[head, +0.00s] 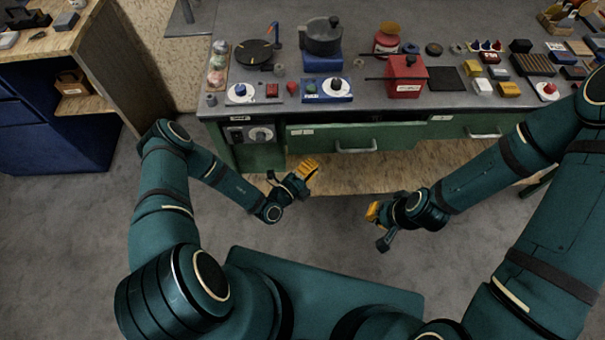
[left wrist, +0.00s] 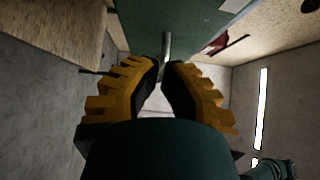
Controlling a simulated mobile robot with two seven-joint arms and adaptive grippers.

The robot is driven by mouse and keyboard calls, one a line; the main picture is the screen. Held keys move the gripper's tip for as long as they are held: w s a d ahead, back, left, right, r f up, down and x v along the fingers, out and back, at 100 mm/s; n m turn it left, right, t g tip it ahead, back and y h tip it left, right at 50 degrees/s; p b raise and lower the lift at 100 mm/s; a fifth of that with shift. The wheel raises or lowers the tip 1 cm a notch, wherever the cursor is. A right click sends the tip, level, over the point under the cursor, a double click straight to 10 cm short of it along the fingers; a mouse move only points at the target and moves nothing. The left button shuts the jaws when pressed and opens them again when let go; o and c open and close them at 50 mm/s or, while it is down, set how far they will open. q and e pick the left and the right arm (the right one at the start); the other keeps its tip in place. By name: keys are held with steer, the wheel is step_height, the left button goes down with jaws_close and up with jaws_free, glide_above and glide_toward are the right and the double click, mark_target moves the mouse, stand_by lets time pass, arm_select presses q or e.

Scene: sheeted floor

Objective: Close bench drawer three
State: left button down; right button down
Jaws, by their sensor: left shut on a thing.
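The green bench has a wide left drawer (head: 355,136) with a grey bar handle (head: 355,149) and a label. It stands out from the bench, with a dark gap above its front. A right drawer front (head: 475,126) has its own handle (head: 484,134). My left gripper (head: 314,166) is low in front of the wide drawer, left of its handle in the head view. In the left wrist view, its yellow fingers (left wrist: 163,68) are shut on a metal bar handle (left wrist: 166,45) by a green panel (left wrist: 185,25). My right gripper (head: 372,213) is apart from the bench; its finger gap is hidden.
The bench top (head: 450,98) holds a black pan (head: 254,53), a pot (head: 322,36), a red box (head: 405,77) and several small items. A blue cabinet (head: 50,135) stands at the left. Grey floor (head: 80,230) is clear between it and me.

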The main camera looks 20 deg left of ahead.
mark_target(310, 144)
arm_select(q)
steer(key=w, duration=0.5)
steer(key=shift+w+d, duration=0.15)
steer(key=shift+d, duration=0.15)
steer(key=shift+w+a, duration=0.2)
steer(key=shift+w, duration=0.45)
steer(key=shift+b, duration=0.3)
steer(key=w, duration=0.1)
steer(key=w+a+b, duration=0.1)
steer(key=w, duration=0.1)
steer(key=w+b, duration=0.1)
steer(key=shift+w+a+f, duration=0.1)
steer(key=shift+w+a, duration=0.05)
steer(key=shift+a, duration=0.1)
steer(key=shift+w+r, duration=0.1)
steer(key=shift+r, duration=0.1)
